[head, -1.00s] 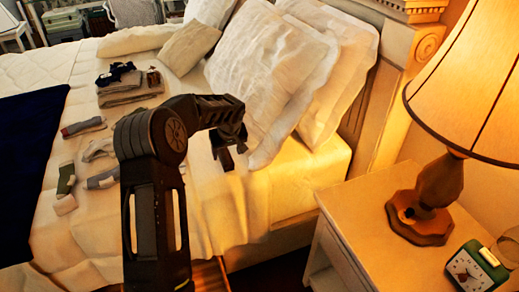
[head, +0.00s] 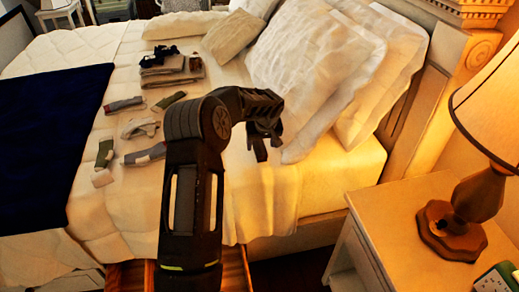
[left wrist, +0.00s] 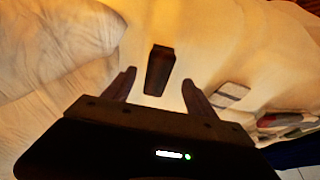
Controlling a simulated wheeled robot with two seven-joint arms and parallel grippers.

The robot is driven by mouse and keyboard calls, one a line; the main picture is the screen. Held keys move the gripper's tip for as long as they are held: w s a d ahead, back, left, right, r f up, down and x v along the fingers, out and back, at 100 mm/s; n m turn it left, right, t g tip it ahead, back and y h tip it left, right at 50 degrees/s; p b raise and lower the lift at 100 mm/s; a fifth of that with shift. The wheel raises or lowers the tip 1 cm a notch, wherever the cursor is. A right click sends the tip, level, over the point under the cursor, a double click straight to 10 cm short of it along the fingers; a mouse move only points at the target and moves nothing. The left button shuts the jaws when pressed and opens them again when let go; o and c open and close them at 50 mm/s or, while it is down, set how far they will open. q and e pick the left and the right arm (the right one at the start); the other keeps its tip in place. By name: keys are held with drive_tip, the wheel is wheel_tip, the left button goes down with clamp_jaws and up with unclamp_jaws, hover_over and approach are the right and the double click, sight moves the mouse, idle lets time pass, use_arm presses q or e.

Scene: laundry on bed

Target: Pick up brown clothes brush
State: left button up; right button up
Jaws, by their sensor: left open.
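A dark brown oblong block (left wrist: 158,70), which looks like the clothes brush, lies on the pale bedding in the left wrist view. It shows between and just beyond the fingertips of my left gripper (left wrist: 158,80). The gripper is open, with a finger to each side of it; I cannot tell how far above it the fingers are. In the head view my left gripper (head: 262,148) hangs over the bed near the pillows, fingers down. I cannot make out the block there; my arm may hide it. My right gripper is not in view.
Several socks (head: 145,154) lie left of my arm. Folded clothes (head: 170,72) lie farther back. Pillows (head: 310,70) lean at the headboard. A nightstand (head: 385,225) with a lamp (head: 465,215) stands at right. A dark blue blanket (head: 45,150) covers the bed's left side.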

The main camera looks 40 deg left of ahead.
sight(261, 149)
use_arm(q)
drive_tip(key=p+x, duration=0.1)
drive_tip(key=x, duration=0.4)
drive_tip(key=shift+w, duration=0.15)
idle(0.3)
clamp_jaws()
idle(0.5)
